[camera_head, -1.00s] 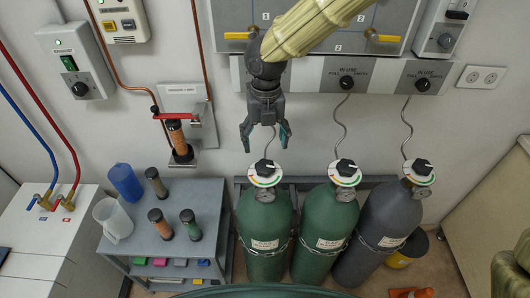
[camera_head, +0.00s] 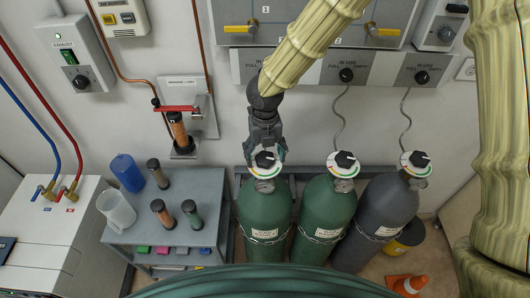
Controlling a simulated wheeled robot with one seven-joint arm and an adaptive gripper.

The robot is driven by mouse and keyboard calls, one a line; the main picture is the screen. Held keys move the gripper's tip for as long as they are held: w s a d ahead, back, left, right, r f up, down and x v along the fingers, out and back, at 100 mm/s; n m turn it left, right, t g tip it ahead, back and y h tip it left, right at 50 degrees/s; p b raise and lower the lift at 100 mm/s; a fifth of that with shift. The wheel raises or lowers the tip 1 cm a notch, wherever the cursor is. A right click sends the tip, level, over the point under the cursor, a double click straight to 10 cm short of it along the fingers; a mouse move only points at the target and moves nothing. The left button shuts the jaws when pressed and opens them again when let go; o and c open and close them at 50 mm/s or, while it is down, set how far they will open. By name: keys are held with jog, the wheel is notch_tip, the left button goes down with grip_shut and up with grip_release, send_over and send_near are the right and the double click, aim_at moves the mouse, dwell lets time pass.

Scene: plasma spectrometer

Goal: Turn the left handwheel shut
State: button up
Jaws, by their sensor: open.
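The left handwheel is a black knob (camera_head: 265,159) over a white disc with a coloured rim, on top of the left green cylinder (camera_head: 264,215). My gripper (camera_head: 265,153) points down at it, open, with one finger at each side of the knob. I cannot tell whether the fingers touch it. The middle handwheel (camera_head: 344,160) tops a second green cylinder (camera_head: 324,215). The right handwheel (camera_head: 419,160) tops a grey cylinder (camera_head: 378,218).
A grey cart (camera_head: 190,228) with a blue cup (camera_head: 127,172), a clear jug (camera_head: 116,209) and several small cylinders stands at the left. A wall panel (camera_head: 300,68) with knobs is behind my arm. An orange cone (camera_head: 408,285) stands on the floor at the right.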

jog(key=c, duration=1)
jog(key=shift+c, duration=0.2)
